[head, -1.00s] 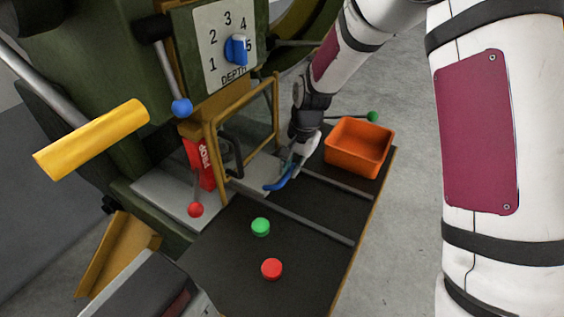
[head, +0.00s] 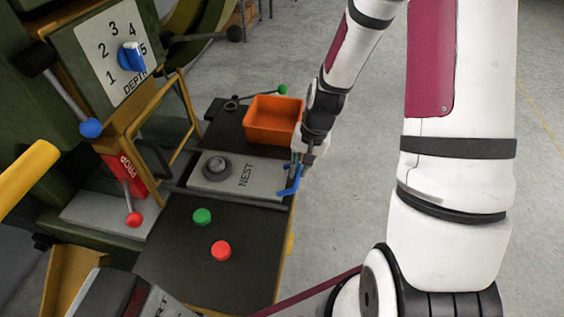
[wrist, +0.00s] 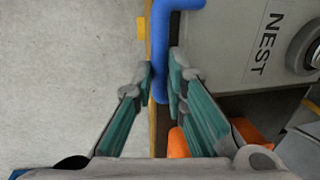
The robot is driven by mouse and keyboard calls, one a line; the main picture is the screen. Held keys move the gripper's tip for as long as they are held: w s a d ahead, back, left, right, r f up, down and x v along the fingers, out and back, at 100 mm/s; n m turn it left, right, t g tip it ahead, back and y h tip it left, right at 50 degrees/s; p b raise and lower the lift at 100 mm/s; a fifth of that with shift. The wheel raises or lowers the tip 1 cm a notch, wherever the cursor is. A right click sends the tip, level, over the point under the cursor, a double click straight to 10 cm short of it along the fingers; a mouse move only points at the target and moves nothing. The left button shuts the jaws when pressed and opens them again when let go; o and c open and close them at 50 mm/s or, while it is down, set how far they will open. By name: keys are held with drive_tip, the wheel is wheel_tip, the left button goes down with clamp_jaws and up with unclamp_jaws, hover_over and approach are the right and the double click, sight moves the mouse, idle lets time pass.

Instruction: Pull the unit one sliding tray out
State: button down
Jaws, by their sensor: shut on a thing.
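The sliding tray (head: 266,181) is a flat grey plate marked NEST, with a round grey fitting (head: 215,168) on it. It lies out across the dark bench in the head view, its outer end near the bench edge. A bent blue handle (head: 290,184) is at that end. My gripper (head: 298,164) is at the handle. In the wrist view my gripper (wrist: 161,86) has its fingers on either side of the blue handle (wrist: 160,48), shut on it. The tray (wrist: 225,50) shows at the right there.
An orange bin (head: 273,121) stands on the bench just behind the tray. Green (head: 202,216) and red (head: 221,250) buttons are in front of it. A yellow-framed guard (head: 188,110), a red PROP block (head: 121,172) and a depth dial (head: 131,57) are left. Open floor lies right.

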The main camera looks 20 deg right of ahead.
drive_tip(key=shift+s+d, duration=0.5)
drive_tip(key=shift+d, duration=0.2)
drive_tip(key=c, duration=1.6)
unclamp_jaws()
wheel_tip(320, 180, up, 12)
drive_tip(key=s+d, duration=0.1)
drive_tip(key=shift+d, duration=0.4)
